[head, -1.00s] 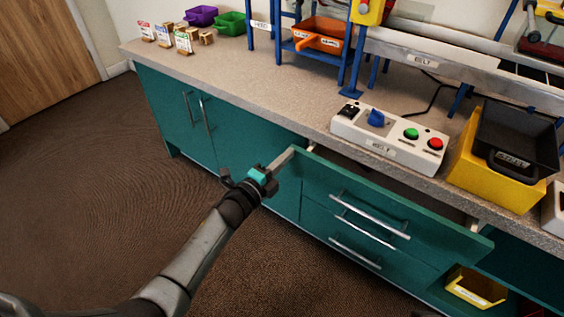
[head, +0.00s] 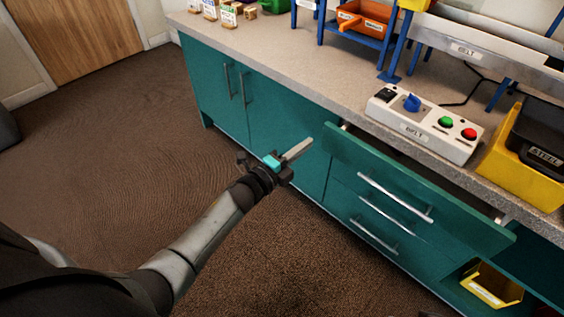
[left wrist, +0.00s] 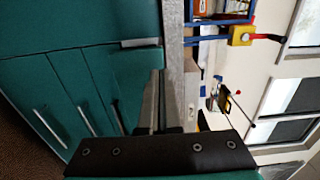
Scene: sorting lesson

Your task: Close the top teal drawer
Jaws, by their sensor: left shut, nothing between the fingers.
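The top teal drawer (head: 410,190) stands open in the head view, its front panel out from the cabinet and a dark gap showing behind it. A metal bar handle (head: 395,197) runs across its front. My left gripper (head: 308,146) is shut and empty. Its fingertips point toward the drawer's left end, a little left of it, in front of the cabinet doors; I cannot tell the exact gap. The left wrist view also shows the gripper's fingers (left wrist: 150,108) near teal cabinet fronts. My right gripper is not in view.
The worktop (head: 310,60) above holds a white control box (head: 425,125) with coloured buttons and a yellow bin (head: 515,165) with a black bin on it. Lower drawers sit below. A yellow bin (head: 490,287) is on the low shelf. The carpet (head: 120,150) at left is clear.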

